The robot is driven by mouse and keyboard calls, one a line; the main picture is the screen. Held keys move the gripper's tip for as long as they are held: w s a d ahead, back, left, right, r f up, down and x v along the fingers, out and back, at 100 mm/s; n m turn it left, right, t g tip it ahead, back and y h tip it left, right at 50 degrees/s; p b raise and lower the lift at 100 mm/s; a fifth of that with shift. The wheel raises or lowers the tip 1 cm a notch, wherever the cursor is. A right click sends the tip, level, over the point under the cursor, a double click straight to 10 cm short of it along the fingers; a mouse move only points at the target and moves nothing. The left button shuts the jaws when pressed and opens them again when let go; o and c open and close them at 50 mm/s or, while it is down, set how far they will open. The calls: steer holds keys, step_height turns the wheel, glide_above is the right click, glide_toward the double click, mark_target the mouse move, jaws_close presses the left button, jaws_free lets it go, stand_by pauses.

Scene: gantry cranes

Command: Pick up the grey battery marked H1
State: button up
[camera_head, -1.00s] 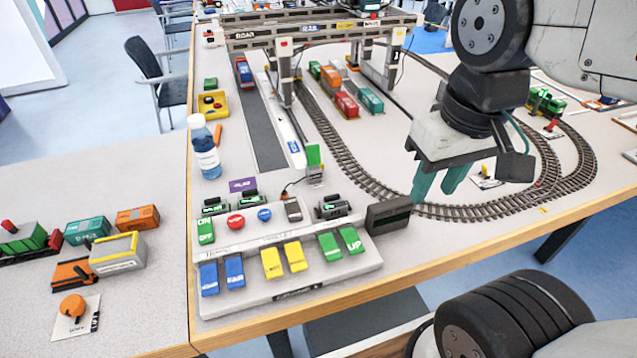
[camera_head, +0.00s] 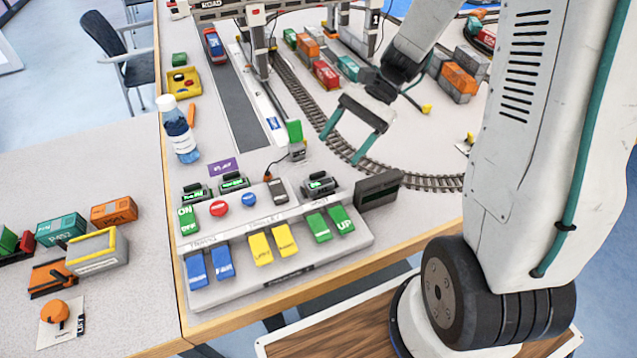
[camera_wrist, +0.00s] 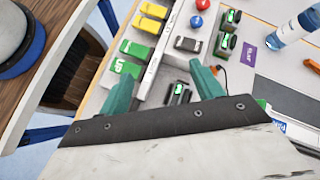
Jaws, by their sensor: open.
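My gripper (camera_head: 349,137) is open and empty, its two green fingers pointing down above the track, beyond the control panel (camera_head: 345,238). In the wrist view my gripper (camera_wrist: 162,68) spans toward the panel. A small grey block (camera_head: 278,191) sits on the panel's back row; it also shows in the wrist view (camera_wrist: 187,43). Small dark units with green displays stand along that row: one at the right (camera_head: 319,184), two at the left (camera_head: 233,181). The right unit appears between the fingers in the wrist view (camera_wrist: 178,93). I cannot read an H1 mark on any of these.
A dark box (camera_head: 379,189) stands at the panel's right end. A bottle (camera_head: 180,135) stands left of the road strip. The curved track (camera_head: 430,182) and gantry legs lie beyond the panel. Toy containers (camera_head: 62,229) stand on the left table.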

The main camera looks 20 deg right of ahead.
mark_target(314, 182)
steer(key=w+d+f+m+t+y, duration=0.1)
steer(key=f+m, duration=0.1)
steer(key=f, duration=0.2)
steer(key=w+d+f+m+t+y, duration=0.1)
steer(key=w+f+m, duration=0.1)
steer(key=f, duration=0.2)
steer(key=w+d+f+m+t+y, duration=0.1)
steer(key=w+f+m, duration=0.1)
steer(key=f, duration=0.2)
steer(key=shift+w+d+f+m+y, duration=0.15)
steer(key=shift+d+f+m+y, duration=0.2)
steer(key=shift+f+m+y, duration=0.05)
steer(key=shift+a+f, duration=0.25)
steer(key=x, duration=0.7)
steer(key=shift+w+f, duration=0.1)
steer(key=shift+f, duration=0.05)
steer(key=shift+c, duration=0.3)
steer(key=c, duration=1.1)
